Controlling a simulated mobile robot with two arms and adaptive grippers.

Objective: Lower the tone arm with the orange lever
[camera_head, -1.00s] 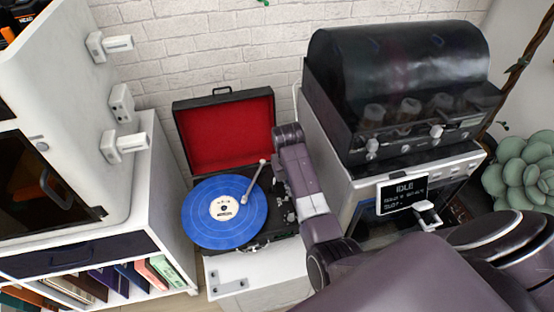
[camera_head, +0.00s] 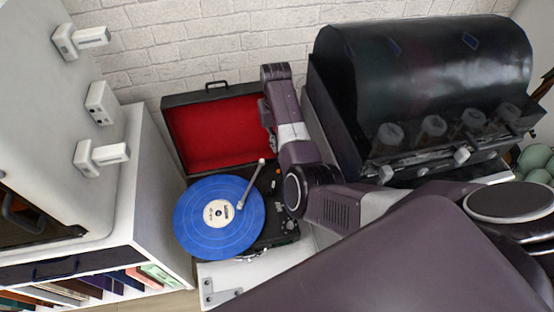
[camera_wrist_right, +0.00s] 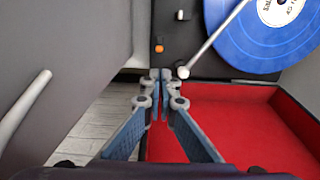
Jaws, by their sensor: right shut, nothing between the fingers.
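The record player stands open with a blue record (camera_head: 190,222) on it; the record also shows in the right wrist view (camera_wrist_right: 240,42). The pale tone arm (camera_head: 251,183) reaches from its pivot over the record; I cannot tell whether its needle touches. It shows in the right wrist view too (camera_wrist_right: 214,38). The small orange lever (camera_wrist_right: 159,48) sits on the black deck beside the tone arm. My right gripper (camera_wrist_right: 165,76) is shut and empty, its tips appearing just below the orange lever and beside the tone-arm pivot, apparently above the deck. My left gripper is not in view.
The red-lined lid (camera_head: 205,135) stands open behind the deck. A large machine with a dark domed cover (camera_head: 420,90) stands close on the right. A white cabinet (camera_head: 150,190) with several records borders the left. A brick wall (camera_head: 215,35) is behind.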

